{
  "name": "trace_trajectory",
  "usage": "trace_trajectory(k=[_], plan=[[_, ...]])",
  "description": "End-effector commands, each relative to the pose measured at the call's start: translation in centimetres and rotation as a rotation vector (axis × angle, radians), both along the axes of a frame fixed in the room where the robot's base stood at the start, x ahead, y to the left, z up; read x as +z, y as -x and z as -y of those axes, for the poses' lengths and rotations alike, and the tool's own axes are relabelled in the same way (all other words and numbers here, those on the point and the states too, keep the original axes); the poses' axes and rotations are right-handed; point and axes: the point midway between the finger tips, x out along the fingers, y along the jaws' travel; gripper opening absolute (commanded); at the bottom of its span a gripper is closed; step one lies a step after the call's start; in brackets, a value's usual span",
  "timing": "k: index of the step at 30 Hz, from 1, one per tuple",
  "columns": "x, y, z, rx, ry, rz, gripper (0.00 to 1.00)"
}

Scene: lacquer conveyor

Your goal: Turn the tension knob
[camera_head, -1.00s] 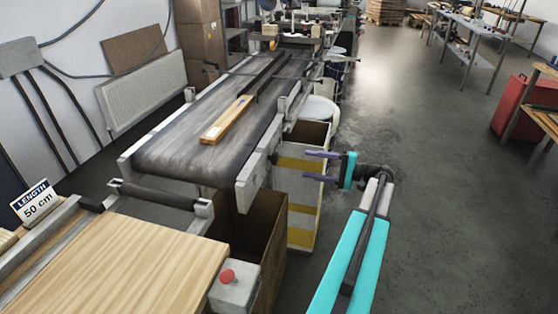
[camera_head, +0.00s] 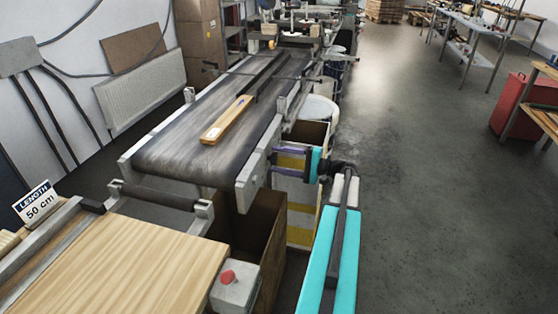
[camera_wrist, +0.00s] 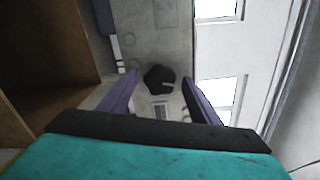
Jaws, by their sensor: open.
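The black, many-sided knob (camera_wrist: 159,78) shows in the wrist view on a grey surface, with a small pale label plate (camera_wrist: 161,110) just below it. I take it to be the tension knob. My gripper (camera_wrist: 160,84) is open, its purple fingers to either side of the knob in that view. The knob looks a little beyond the fingertips; I cannot tell whether they touch it. In the head view my gripper (camera_head: 273,160) is at the near right side of the conveyor (camera_head: 185,145), fingers pointing left at its frame. The knob is not clear there.
A brown open box (camera_head: 268,235) stands below the conveyor end. A control box with a red button (camera_head: 228,277) is at the wooden table's corner (camera_head: 130,265). A wooden piece (camera_head: 227,121) lies on the belt. The floor to the right is open.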

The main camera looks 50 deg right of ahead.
Motion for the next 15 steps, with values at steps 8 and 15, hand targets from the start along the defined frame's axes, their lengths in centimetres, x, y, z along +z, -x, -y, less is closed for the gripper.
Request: trace_trajectory(k=[8, 15], plan=[[-0.01, -0.16, -0.1, 0.0, 0.0, 0.0, 0.57], [0.0, -0.16, -0.12, 0.001, 0.0, 0.0, 0.23]])
